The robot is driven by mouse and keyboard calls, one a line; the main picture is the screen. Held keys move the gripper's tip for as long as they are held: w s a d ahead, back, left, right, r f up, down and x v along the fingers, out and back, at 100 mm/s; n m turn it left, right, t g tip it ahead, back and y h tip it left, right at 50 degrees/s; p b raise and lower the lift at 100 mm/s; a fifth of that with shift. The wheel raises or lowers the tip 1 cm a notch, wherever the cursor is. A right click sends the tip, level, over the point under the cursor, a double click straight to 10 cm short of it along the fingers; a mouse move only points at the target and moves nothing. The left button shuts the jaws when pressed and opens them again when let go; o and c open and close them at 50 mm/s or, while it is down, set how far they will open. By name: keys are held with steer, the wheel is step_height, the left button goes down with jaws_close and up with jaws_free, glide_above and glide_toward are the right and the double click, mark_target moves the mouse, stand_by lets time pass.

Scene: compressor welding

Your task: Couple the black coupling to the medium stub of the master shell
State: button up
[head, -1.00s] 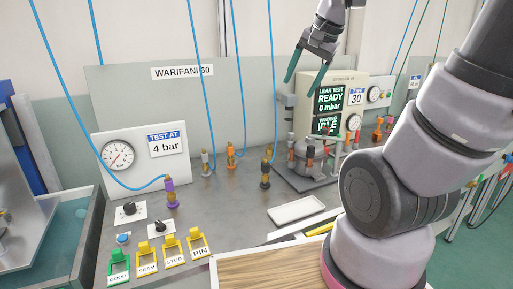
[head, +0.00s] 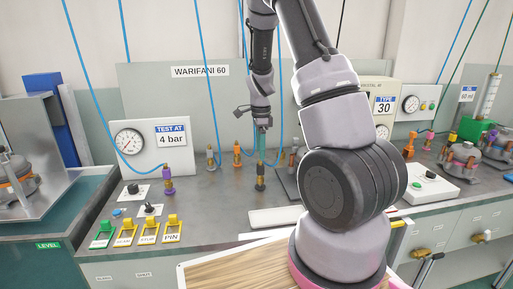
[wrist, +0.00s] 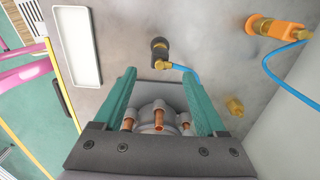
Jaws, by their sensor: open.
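The black coupling (head: 261,177) stands upright on the grey bench, with a blue hose. In the wrist view the coupling (wrist: 159,46) lies just beyond the fingertips, centred between them. My gripper (head: 262,150) points down above it in the head view, its teal fingers open and empty. The wrist view shows my gripper (wrist: 157,76) with its fingers spread wide and apart from the coupling. The grey master shell (wrist: 158,109) with copper stubs shows between the fingers, lower in the wrist view. In the head view my arm hides most of it; which stub is medium I cannot tell.
An orange coupling (head: 237,153), a grey-and-brass one (head: 211,158) and a purple one (head: 168,181) stand to the left. A white tray (head: 276,217) lies in front. A gauge panel (head: 151,146) and yellow-green tags stand at the left. Blue hoses hang behind.

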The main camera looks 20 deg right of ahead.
mark_target(260, 161)
step_height(260, 161, down, 10)
steer(key=shift+f, duration=0.25)
stand_by(0.3)
jaws_close()
stand_by(1.3)
steer(key=shift+r, duration=0.45)
stand_by(1.9)
steer(key=shift+r, duration=1.9)
steer(key=c, duration=0.7)
jaws_free()
jaws_close()
steer(key=s+d+r, duration=0.1)
steer(key=d+r, duration=1.1)
steer(key=shift+s+d+r, duration=0.25)
steer(key=shift+d+r, duration=0.05)
steer(key=shift+r, duration=0.05)
